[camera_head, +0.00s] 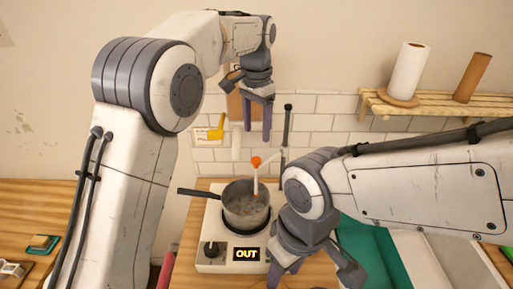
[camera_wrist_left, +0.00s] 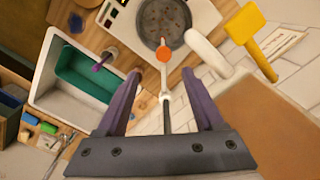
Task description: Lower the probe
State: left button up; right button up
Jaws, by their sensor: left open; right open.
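The probe shows as a white stem (camera_head: 256,184) with an orange knob (camera_head: 256,161), on an arm from a dark upright stand (camera_head: 287,125). It rises over a grey pot (camera_head: 246,204) on a white hot plate (camera_head: 202,259) whose display reads OUT. My left gripper (camera_head: 257,141) is open, pointing down above and behind the knob. In the left wrist view the orange knob (camera_wrist_left: 163,53) lies between and beyond the open fingers (camera_wrist_left: 160,76), apparently untouched. My right gripper (camera_head: 312,272) is open and empty at the lower middle, right of the hot plate. I cannot tell the probe tip's depth.
A yellow tool-like piece (camera_head: 216,130) and a white rod (camera_head: 236,143) stand near the tiled wall. A green-lined white sink or bin (camera_wrist_left: 45,88) lies left in the wrist view. The pot handle (camera_head: 199,193) sticks out left.

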aim_at(256, 159)
pick_arm(q)
jog(key=f, duration=0.3)
jog(key=f+p, duration=0.1)
jog(key=f, duration=0.3)
jog(key=f+p, duration=0.1)
jog(key=f, duration=0.2)
jog(key=shift+w+a+f, duration=0.1)
jog(key=shift+w+f, duration=0.05)
jog(key=shift+w, duration=0.2)
jog(key=shift+c, duration=0.3)
grip_shut()
dwell(0.4)
dwell(0.4)
